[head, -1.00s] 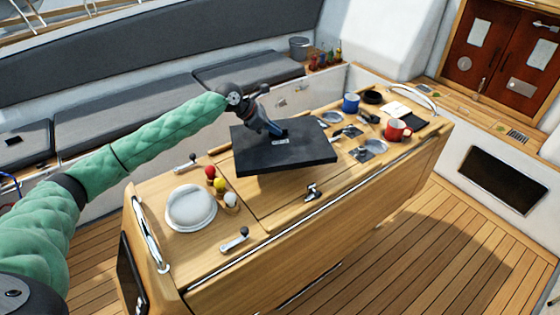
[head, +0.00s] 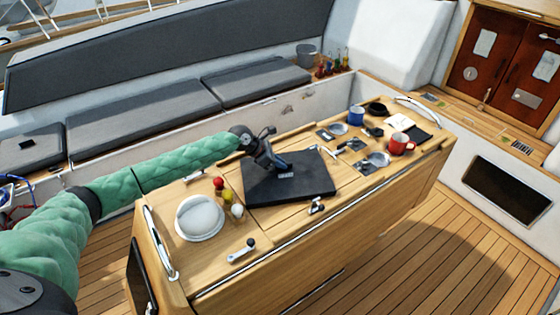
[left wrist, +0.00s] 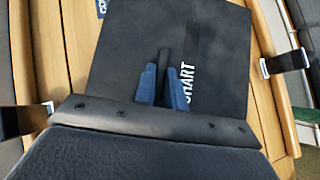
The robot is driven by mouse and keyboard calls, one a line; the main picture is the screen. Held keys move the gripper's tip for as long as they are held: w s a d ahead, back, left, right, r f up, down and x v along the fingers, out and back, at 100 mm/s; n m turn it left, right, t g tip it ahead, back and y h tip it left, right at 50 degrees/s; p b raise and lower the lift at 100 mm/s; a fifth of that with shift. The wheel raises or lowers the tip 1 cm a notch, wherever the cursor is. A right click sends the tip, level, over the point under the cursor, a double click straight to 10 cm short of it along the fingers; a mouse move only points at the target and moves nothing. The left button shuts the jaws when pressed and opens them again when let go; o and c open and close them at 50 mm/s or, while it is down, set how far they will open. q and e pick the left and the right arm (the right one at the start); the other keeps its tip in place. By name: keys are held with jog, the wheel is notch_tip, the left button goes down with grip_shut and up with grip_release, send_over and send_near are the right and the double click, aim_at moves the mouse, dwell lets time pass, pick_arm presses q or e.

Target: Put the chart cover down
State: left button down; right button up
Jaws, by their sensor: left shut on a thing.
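The chart cover (head: 310,183) is a flat dark board with a small label and a raised grip. In the head view it lies level at the middle of the wooden cockpit table (head: 215,255), at or very close to the tabletop; I see no clear gap under it. In the left wrist view the cover (left wrist: 215,50) shows white lettering reading "HART". My left gripper (head: 281,168) reaches down from the left onto the cover. Its blue fingers (left wrist: 164,88) are shut on the cover's black grip. What lies under the cover is hidden. My right gripper is out of view.
Left of the cover are a white plate (head: 199,218), red, yellow and white knobs (head: 228,197), and a lever (head: 241,251). A latch (head: 316,206) sits at its front edge. To its right are a red mug (head: 401,144), a blue mug (head: 356,116) and metal dishes (head: 379,159).

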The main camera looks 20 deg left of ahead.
pick_arm(q)
jog(key=c, duration=1.5)
grip_release()
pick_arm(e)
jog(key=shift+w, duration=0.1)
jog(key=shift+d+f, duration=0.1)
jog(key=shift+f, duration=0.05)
